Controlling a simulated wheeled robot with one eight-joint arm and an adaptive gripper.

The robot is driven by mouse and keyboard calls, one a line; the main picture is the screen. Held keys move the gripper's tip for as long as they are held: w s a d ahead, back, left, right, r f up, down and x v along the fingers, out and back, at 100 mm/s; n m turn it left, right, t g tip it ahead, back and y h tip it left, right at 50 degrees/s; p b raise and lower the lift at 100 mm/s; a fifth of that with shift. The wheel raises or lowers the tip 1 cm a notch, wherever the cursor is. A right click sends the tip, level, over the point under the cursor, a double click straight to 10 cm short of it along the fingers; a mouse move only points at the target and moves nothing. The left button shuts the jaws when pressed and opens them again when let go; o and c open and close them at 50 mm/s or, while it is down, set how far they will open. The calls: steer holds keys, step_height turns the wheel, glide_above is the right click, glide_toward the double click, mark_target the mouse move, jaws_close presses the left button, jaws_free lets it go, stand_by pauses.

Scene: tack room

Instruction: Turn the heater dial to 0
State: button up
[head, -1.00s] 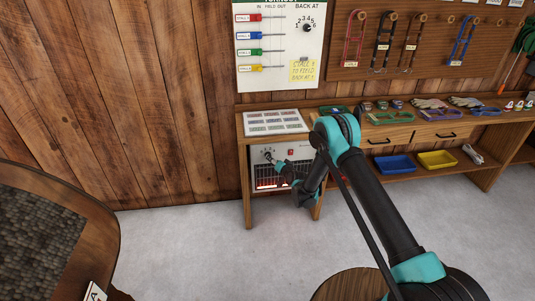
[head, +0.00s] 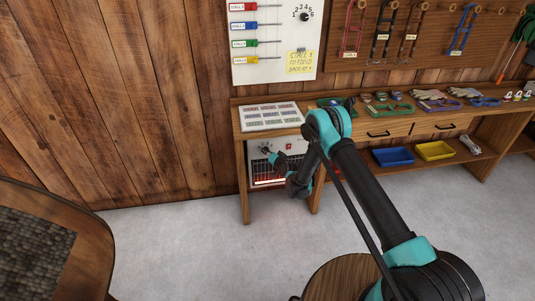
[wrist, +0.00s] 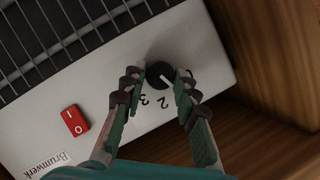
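The heater (head: 283,147) stands under the left end of the bench, with a pale panel and a grille glowing red below. Its round black dial (wrist: 159,73) is in the upper middle of the wrist view. A white pointer line shows on the dial, and the numerals 2 and 3 are printed beside it; other numerals are hidden. My gripper (wrist: 159,77) is open, with one fingertip on each side of the dial. I cannot tell whether the fingertips touch it.
A red rocker switch (wrist: 74,121) sits on the panel to the left of my fingers. Grille wires (wrist: 60,35) are close at upper left. A wooden side (wrist: 265,60) bounds the heater at right. A wooden stool (head: 340,280) is near my base.

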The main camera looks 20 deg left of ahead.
jaws_close()
steer(key=shift+s+a+r+n+t+h, duration=0.15)
steer(key=shift+n+t+h, duration=0.2)
steer(key=shift+n+h, duration=0.75)
steer(key=shift+s+a+f+n+t+h, duration=0.1)
steer(key=shift+n+t+h, duration=0.4)
steer(key=shift+n, duration=1.1)
steer(key=shift+g, duration=0.25)
steer(key=o, duration=0.8)
jaws_free()
